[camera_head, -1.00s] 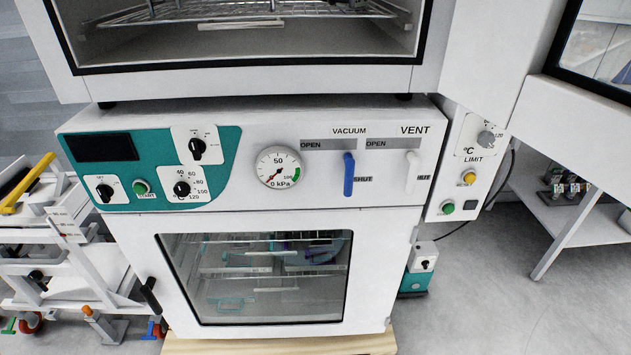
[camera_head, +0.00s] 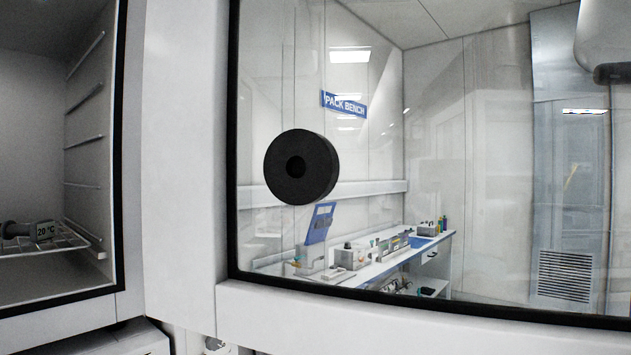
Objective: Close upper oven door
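The upper oven door (camera_head: 420,318) stands open, swung out to the right of the oven. It has a white frame, a black seal and a large glass window. The upper oven (camera_head: 30,140) is open at the left, and its dark-edged chamber shows side rails. No door handle can be clearly made out. Neither of my grippers is in view.
A black ring-shaped disc (camera_head: 301,167) appears in the window; I cannot tell whether it is on the glass or behind it. Through the glass show a pack bench (camera_head: 385,262) with several items and a "PACK BENCH" sign (camera_head: 344,104). A dark cylinder (camera_head: 612,73) is at upper right.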

